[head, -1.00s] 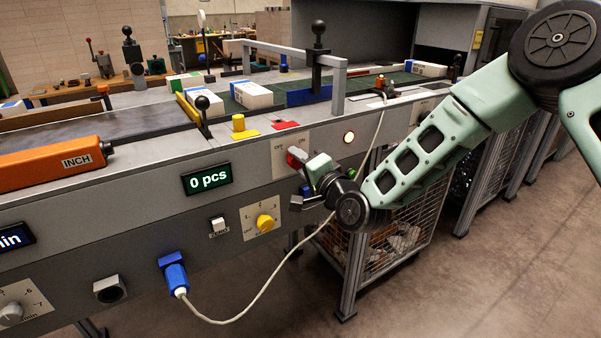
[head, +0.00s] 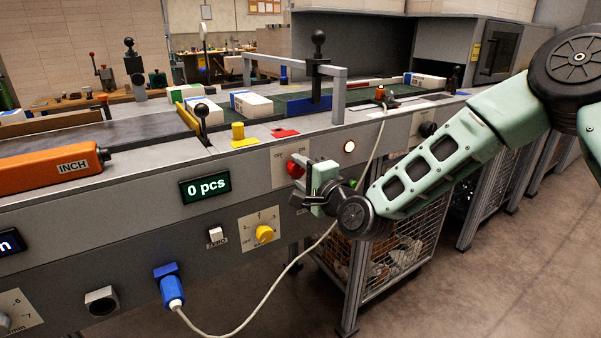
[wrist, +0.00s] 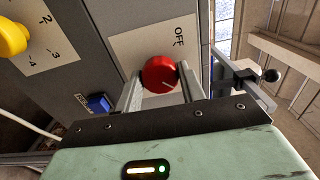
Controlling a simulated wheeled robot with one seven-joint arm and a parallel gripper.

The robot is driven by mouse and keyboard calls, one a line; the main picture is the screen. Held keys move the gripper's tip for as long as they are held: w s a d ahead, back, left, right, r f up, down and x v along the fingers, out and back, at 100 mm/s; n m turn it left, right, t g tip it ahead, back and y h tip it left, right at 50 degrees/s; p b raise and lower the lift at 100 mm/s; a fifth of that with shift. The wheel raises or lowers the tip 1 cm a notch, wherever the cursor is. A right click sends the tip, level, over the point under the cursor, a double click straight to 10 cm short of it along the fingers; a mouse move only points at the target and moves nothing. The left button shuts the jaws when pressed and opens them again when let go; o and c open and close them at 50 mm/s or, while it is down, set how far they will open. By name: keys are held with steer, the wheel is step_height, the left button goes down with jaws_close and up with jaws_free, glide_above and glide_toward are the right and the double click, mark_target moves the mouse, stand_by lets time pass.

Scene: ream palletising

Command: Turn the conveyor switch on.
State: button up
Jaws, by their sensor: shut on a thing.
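The conveyor switch is a red rotary knob (head: 295,169) on a pale plate (head: 278,178) marked OFF and ON, on the conveyor's grey front panel. My gripper (head: 301,178) is at the plate, its fingers around the knob. In the wrist view the red knob (wrist: 159,73) sits between the two grey fingers of my gripper (wrist: 160,84), with the word OFF on the plate above and to its right. A small white mark shows on the knob's face. The ON label is not visible in the wrist view. I cannot tell the knob's exact setting.
A round lamp (head: 349,146) is right of the switch. A "0 pcs" display (head: 206,187), a yellow dial (head: 264,234) and a blue plug (head: 168,285) with a pale cable lie left and below. The cable passes close below my gripper. Reams (head: 252,104) rest on the belt.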

steer(key=o, duration=1)
steer(key=shift+c, duration=0.2)
steer(key=p+v, duration=0.4)
steer(key=v, duration=1.3)
steer(key=shift+d, duration=0.2)
steer(key=shift+s, duration=0.15)
